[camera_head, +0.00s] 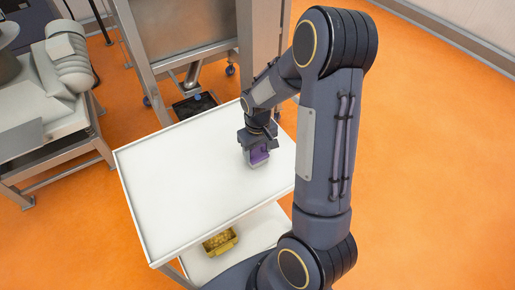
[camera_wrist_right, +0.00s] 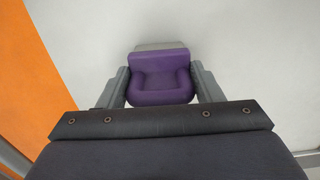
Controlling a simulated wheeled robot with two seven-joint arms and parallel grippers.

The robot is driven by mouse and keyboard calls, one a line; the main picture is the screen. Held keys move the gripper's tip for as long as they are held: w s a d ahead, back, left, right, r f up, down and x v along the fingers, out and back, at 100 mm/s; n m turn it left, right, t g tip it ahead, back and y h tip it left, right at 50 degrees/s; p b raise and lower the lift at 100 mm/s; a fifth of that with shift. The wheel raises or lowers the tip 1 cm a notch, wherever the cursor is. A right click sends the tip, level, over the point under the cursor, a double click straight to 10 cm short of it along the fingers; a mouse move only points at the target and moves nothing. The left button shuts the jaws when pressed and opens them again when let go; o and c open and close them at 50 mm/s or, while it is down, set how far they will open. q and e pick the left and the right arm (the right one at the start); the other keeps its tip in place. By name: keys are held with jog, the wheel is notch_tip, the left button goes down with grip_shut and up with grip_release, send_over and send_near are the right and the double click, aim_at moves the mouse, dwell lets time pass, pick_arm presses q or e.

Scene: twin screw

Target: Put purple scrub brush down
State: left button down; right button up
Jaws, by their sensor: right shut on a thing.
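The purple scrub brush (camera_wrist_right: 160,80) is between the two fingers of my right gripper (camera_wrist_right: 162,88) in the right wrist view. The gripper is shut on it. In the head view the right gripper (camera_head: 257,152) points down over the white cart top (camera_head: 180,185), right of its middle, and a bit of the purple brush (camera_head: 259,158) shows at the fingers. The brush is at or just above the white surface; I cannot tell whether it touches. My left gripper is not in view.
The cart top is otherwise bare, with a thin raised rim. A steel frame (camera_head: 180,45) stands behind the cart, and a grey machine on a steel stand (camera_head: 45,125) is at the left. Orange floor surrounds the cart.

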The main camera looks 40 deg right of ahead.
aim_at(256, 160)
jog(key=o, duration=0.9)
jog(key=shift+f, duration=0.15)
jog(key=r, duration=0.4)
jog(key=r+b, duration=0.1)
jog(key=r, duration=0.2)
jog(key=shift+w+a, duration=0.1)
jog(key=shift+w, duration=0.2)
jog(key=s+a+r+t+y, duration=0.1)
jog(key=s+a+r+t, duration=0.1)
jog(key=s, duration=0.4)
jog(key=s+a+r+t+y, duration=0.1)
jog(key=s+a+r, duration=0.4)
jog(key=a, duration=0.2)
jog(key=s+a+r+t+y, duration=0.1)
jog(key=s+a+r+t, duration=0.1)
jog(key=s, duration=0.4)
jog(key=shift+s+a+r+t+y, duration=0.2)
jog(key=shift+a+r, duration=0.15)
jog(key=shift+a, duration=0.25)
jog(key=shift+s+a+r+t+y, duration=0.1)
jog(key=shift+a+r+y, duration=0.1)
jog(key=shift+a+r, duration=0.25)
jog(key=shift+a, duration=0.1)
